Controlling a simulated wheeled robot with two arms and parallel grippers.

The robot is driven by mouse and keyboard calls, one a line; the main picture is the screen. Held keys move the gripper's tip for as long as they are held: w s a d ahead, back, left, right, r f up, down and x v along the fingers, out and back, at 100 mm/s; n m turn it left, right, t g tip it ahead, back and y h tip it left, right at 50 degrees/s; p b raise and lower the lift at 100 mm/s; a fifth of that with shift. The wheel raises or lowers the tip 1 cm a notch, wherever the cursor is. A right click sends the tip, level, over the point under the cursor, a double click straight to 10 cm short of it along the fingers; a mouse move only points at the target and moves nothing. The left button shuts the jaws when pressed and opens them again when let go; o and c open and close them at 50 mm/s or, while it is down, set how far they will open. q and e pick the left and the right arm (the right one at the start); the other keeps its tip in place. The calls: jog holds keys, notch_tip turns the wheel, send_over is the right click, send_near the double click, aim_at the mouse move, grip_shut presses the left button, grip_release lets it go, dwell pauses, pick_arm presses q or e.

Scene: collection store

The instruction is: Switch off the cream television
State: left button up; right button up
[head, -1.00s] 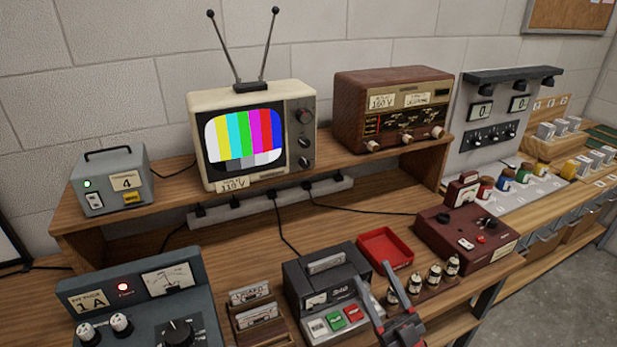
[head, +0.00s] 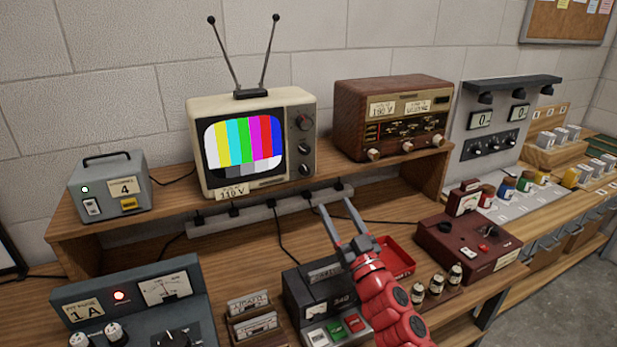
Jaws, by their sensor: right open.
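The cream television (head: 197,160) stands on the raised wooden shelf, with two antennas on top. Its screen (head: 243,145) is lit with colour bars. Dark knobs (head: 305,122) line the right side of its front, and a paper label reading 110 V hangs below the screen. My right gripper (head: 336,207) is open and empty. Its two grey fingers point up toward the shelf edge, below and to the right of the television, apart from it. The red arm behind it partly hides the black cassette machine and the red tray. My left gripper is not in view.
A brown radio (head: 392,90) stands right of the television, and a grey box (head: 110,190) with a green lamp stands left. A power strip (head: 265,207) with plugs and cables runs under the shelf edge. A maroon device (head: 468,243), a red tray (head: 398,258) and small bottles (head: 436,281) are on the bench.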

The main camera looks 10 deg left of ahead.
aim_at(307, 174)
jog(key=w+a, duration=0.2)
jog(key=w, duration=0.1)
jog(key=w+a, duration=0.3)
jog(key=w, duration=0.1)
jog(key=w+a, duration=0.2)
jog(key=w, duration=0.2)
jog(key=shift+a, duration=0.4)
jog(key=shift+w+a+r, duration=0.15)
jog(key=shift+w+a, duration=0.5)
jog(key=shift+w, duration=0.1)
grip_shut()
